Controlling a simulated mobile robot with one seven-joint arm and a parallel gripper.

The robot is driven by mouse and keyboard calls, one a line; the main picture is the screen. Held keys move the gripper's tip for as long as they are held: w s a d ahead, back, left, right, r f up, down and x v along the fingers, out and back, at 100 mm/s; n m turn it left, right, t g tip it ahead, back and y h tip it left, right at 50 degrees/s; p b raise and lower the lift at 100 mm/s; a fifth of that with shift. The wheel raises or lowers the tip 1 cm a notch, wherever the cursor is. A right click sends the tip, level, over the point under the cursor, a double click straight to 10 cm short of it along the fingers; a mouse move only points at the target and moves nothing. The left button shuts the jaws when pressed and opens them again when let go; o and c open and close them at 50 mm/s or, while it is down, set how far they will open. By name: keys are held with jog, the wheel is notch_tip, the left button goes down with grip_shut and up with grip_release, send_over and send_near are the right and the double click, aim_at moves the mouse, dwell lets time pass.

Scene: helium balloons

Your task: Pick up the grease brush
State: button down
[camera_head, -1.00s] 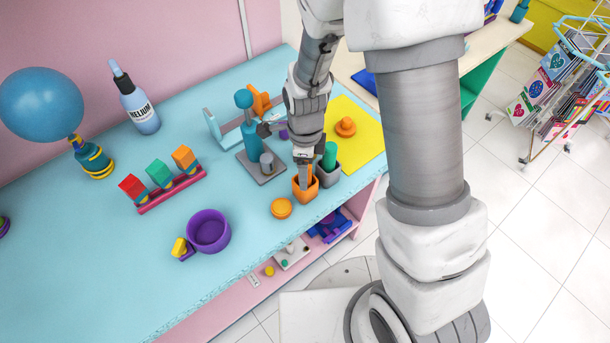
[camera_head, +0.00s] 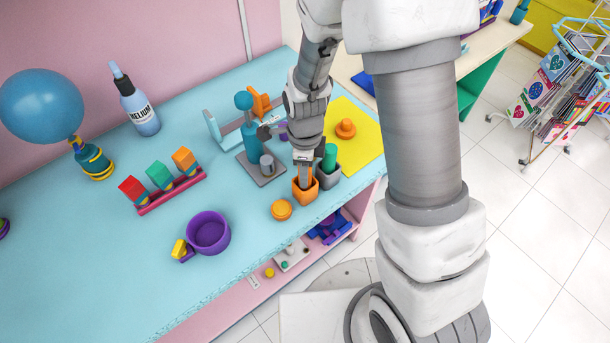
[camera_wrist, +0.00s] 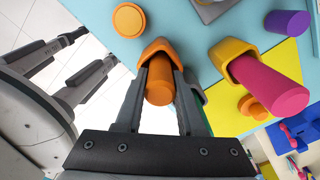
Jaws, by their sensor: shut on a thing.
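An orange cup (camera_head: 304,193) stands near the front edge of the blue counter, and an orange cylindrical handle stands in it. I take the handle as the grease brush (camera_wrist: 159,82); its lower end is hidden inside the cup (camera_wrist: 151,48). My gripper (camera_head: 305,174) points down over the cup. In the wrist view its two fingers (camera_wrist: 160,70) lie on either side of the handle, shut on it. The brush is still within the cup's rim.
A grey cup (camera_head: 328,174) with a teal cylinder (camera_head: 329,157) stands close on the right. The wrist view shows a yellow cup (camera_wrist: 228,55) with a pink cylinder (camera_wrist: 270,85) nearby. An orange disc (camera_head: 282,210) lies in front, a purple bowl (camera_head: 208,231) farther left.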

jog(key=shift+r, duration=0.15)
notch_tip(320, 180, up, 10)
jog(key=shift+f, duration=0.1)
dwell(0.3)
dwell(0.6)
jog(key=shift+s+a+f, duration=0.1)
jog(key=shift+a+f, duration=0.1)
jog(key=s+a+f+b, duration=0.4)
jog(key=a+f+b, duration=0.1)
jog(key=f+b, duration=0.2)
jog(key=shift+a+f+b, duration=0.15)
jog(key=shift+a+b, duration=0.25)
jog(key=shift+b, duration=0.5)
jog(key=shift+f+b, duration=0.6)
jog(key=shift+b, duration=0.05)
dwell(1.8)
